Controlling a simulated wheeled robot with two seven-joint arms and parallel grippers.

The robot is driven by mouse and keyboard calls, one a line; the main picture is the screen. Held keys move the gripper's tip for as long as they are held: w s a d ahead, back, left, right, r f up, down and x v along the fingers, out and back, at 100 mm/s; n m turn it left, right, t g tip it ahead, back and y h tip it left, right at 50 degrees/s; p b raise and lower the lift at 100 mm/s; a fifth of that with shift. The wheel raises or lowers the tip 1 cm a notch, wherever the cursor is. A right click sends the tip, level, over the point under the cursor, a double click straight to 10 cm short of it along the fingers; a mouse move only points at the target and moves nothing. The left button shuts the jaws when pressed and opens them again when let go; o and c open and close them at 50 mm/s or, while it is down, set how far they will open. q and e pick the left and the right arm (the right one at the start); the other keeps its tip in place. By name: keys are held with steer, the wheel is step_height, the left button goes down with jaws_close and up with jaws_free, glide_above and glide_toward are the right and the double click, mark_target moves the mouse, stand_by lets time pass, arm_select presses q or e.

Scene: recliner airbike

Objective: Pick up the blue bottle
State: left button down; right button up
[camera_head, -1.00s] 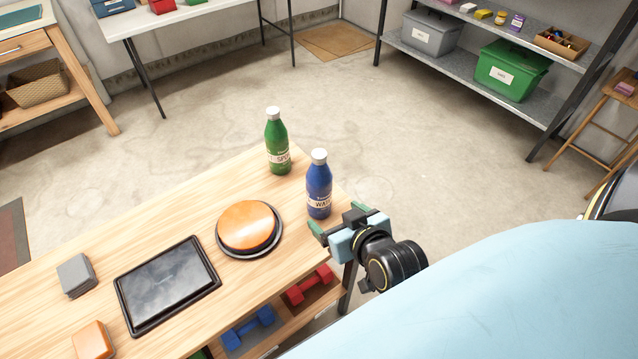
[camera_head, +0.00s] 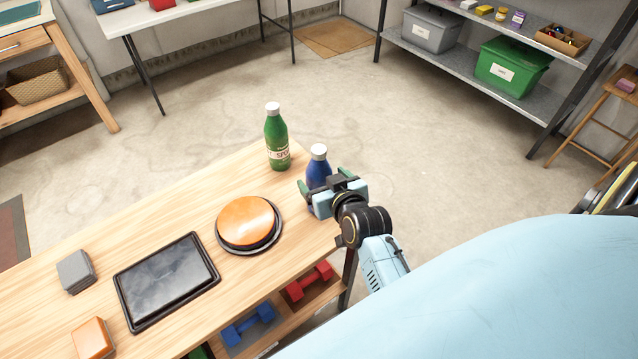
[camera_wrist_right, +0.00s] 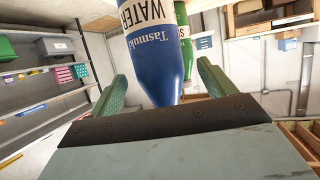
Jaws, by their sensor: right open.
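The blue bottle (camera_head: 318,168) with a grey-white cap stands upright near the far right corner of the wooden table (camera_head: 180,210). My right gripper (camera_head: 322,190) is open at the bottle and hides its lower part in the head view. In the right wrist view the blue bottle (camera_wrist_right: 152,55) appears upside down, with its white "WATER" label, between the two green fingers of the open gripper (camera_wrist_right: 160,90). I cannot tell whether a finger touches it. My left gripper is not in view.
A green bottle (camera_head: 277,140) stands left of the blue one. An orange disc (camera_head: 248,221) on a dark plate, a black tray (camera_head: 125,292), a grey block (camera_head: 74,271) and an orange block (camera_head: 92,339) are on the table. Dumbbells (camera_head: 308,281) lie on the shelf below.

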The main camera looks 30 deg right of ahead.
steer(key=x, duration=0.3)
steer(key=shift+w+d+f, duration=0.1)
steer(key=shift+w, duration=0.15)
steer(key=c, duration=1.4)
steer(key=shift+c, duration=0.2)
